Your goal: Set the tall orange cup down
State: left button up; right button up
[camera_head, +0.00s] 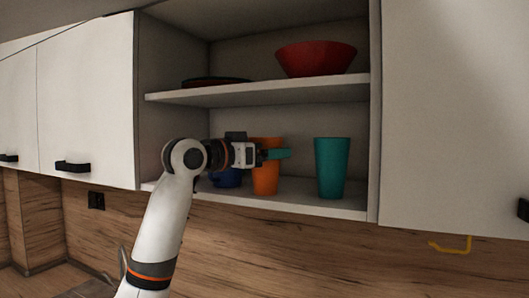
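The tall orange cup (265,181) is upright at the lower shelf of the open cabinet, left of a teal cup. Its base is at or just above the shelf; I cannot tell whether it touches. My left gripper (277,154) reaches in from the left at the cup's upper half. The other finger is hidden, so I cannot see whether the fingers press on the cup. My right gripper is not in view.
The teal cup (332,168) stands upright on the lower shelf (300,197). A blue vessel (227,179) is partly hidden behind my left wrist. The upper shelf (260,93) holds a red bowl (316,58) and dark dishes (215,82). A gap separates the orange and teal cups.

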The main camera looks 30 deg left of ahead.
pick_arm(q)
jog(key=shift+r, duration=0.15)
jog(key=b+v, duration=0.5)
jog(key=v, duration=0.7)
